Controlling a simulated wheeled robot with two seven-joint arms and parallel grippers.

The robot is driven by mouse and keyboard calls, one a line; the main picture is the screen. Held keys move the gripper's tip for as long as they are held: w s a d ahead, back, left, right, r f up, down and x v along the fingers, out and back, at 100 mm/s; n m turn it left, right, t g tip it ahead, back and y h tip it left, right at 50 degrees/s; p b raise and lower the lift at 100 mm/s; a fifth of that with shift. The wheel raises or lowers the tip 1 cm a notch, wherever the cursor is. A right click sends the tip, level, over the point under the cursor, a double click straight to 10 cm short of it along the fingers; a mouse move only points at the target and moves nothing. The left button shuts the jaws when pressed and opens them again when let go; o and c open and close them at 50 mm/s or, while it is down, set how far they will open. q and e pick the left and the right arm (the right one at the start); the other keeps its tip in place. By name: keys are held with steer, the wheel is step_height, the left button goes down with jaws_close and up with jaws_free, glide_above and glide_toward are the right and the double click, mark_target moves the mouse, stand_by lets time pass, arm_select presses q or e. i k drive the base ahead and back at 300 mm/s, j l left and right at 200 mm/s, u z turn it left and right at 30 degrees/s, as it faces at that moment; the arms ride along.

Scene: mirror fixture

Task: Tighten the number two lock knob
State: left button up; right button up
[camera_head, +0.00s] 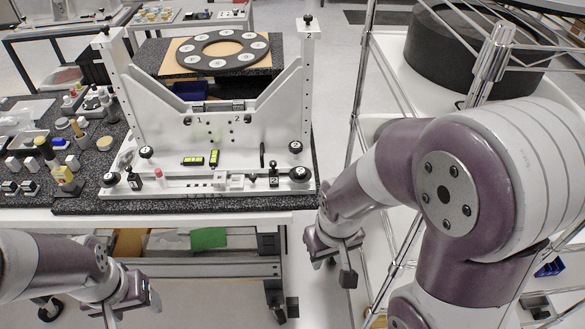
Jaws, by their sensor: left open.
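The white mirror fixture (150,92) stands on a dark speckled table. Several black knobs show on it, and the number 2 appears in more than one place. One knob (308,19) tops the right post, above a 2 label. Another knob (274,166) stands on the base beside a 2 tag (274,181). A small knob (248,119) sits by the 2 on the middle plate. I cannot tell how tight any is. My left gripper (130,305) is open and empty below the table's front edge. My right gripper (333,268) looks open and empty, right of the table's front corner.
A ring with numbered discs (222,36) lies behind the fixture. Small parts and bottles (62,172) crowd the table's left side. A wire rack (385,85) with a large black drum (470,65) stands at the right, close to my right arm.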

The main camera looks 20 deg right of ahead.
mark_target(299, 174)
steer(key=i+j+z, duration=0.65)
steer(key=i+j, duration=0.2)
steer(key=j, duration=0.25)
